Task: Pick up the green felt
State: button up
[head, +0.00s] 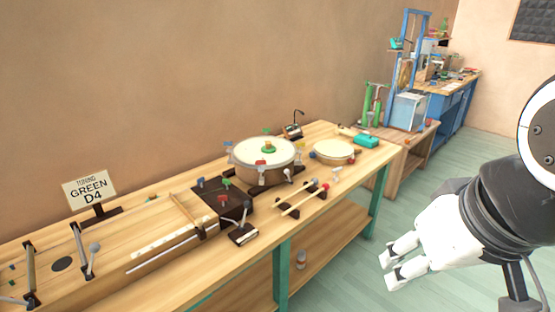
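A small green piece (268,146) sits on the pale head of the large drum (250,155). Another small green piece (226,182) shows on a dark block (212,200) in front of that drum, near a red and a blue one. I cannot tell at this size which green piece is felt. My gripper (388,268) is at the lower right, out over the floor and in front of the bench. Its two white fingers are apart with nothing between them. It is well away from both green pieces.
The long wooden bench (180,275) runs along the wall. A sign (89,190) reads "TUNING GREEN D4". A smaller drum (334,150), a teal item (366,141) and sticks (304,198) lie on the bench. A blue workbench (450,100) stands behind. The green floor (345,280) beside the bench is clear.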

aim_at(268, 148)
jog(key=i+l+u, duration=0.15)
jog(key=u, duration=0.2)
jog(key=i+l+u, duration=0.15)
jog(key=u, duration=0.25)
jog(key=i+l+u, duration=0.1)
jog(key=l, duration=0.25)
jog(key=i+l+u, duration=0.1)
jog(key=i+l, duration=0.15)
jog(key=i+l+u, duration=0.1)
jog(key=l, duration=0.4)
jog(key=i+l+u, duration=0.1)
jog(key=l, duration=0.3)
jog(key=i+l+u, duration=0.1)
jog(key=l, duration=0.3)
jog(key=i+l, duration=0.15)
jog(key=l, duration=0.2)
jog(key=i+l, duration=0.1)
jog(key=l, duration=0.3)
jog(key=i+l, duration=0.15)
jog(key=l, duration=0.2)
jog(key=i+l, duration=0.15)
jog(key=l, duration=0.25)
jog(key=i+l, duration=0.15)
jog(key=l, duration=0.2)
